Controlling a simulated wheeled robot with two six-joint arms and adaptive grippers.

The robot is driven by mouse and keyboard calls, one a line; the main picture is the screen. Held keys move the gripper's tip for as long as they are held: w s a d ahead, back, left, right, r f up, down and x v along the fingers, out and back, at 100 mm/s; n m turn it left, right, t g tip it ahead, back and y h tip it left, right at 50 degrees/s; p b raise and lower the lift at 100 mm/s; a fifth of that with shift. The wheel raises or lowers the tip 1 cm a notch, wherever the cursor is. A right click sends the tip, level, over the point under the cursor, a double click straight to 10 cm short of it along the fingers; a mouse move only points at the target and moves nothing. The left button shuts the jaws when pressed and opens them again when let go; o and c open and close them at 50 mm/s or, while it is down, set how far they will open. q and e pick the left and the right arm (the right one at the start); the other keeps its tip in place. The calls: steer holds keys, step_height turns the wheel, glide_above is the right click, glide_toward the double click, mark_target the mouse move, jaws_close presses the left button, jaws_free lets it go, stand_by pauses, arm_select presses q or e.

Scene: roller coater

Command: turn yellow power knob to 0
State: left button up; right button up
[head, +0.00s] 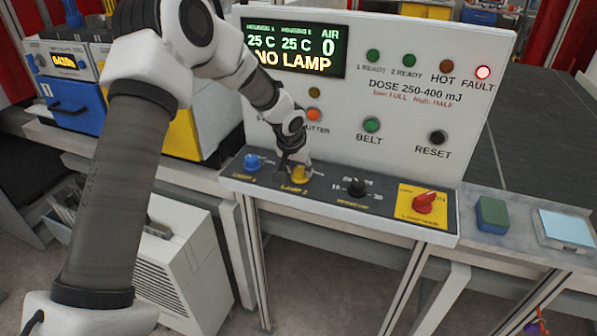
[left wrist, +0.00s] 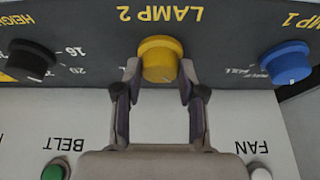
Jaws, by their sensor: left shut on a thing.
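The yellow knob (head: 300,174) sits on the sloped dark strip of the control panel, above the label LAMP 2. In the left wrist view the yellow knob (left wrist: 160,58) is between the two fingers of my left gripper (left wrist: 160,80), which is shut on it. In the head view my left gripper (head: 290,165) reaches down to the knob from above and partly hides it. The knob's scale marks are hidden or too small to read. My right gripper is not in view.
A blue knob (head: 252,162) and a black knob (head: 356,187) flank the yellow one. A red switch on a yellow plate (head: 424,203) is at the right. The display (head: 293,50) reads NO LAMP, and the red FAULT light (head: 483,72) is lit.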

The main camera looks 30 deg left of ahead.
arm_select(q)
steer(key=shift+s+f+n+b, duration=0.1)
steer(key=shift+f+n+b, duration=0.1)
steer(key=shift+n+b, duration=0.1)
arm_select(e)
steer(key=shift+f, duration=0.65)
arm_select(q)
steer(key=o, duration=1)
steer(key=shift+o, duration=0.7)
steer(key=shift+w, duration=0.3)
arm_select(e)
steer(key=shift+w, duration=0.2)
arm_select(q)
steer(key=shift+r, duration=0.1)
steer(key=v, duration=1.1)
steer(key=shift+d+r, duration=0.25)
steer(key=shift+r, duration=0.1)
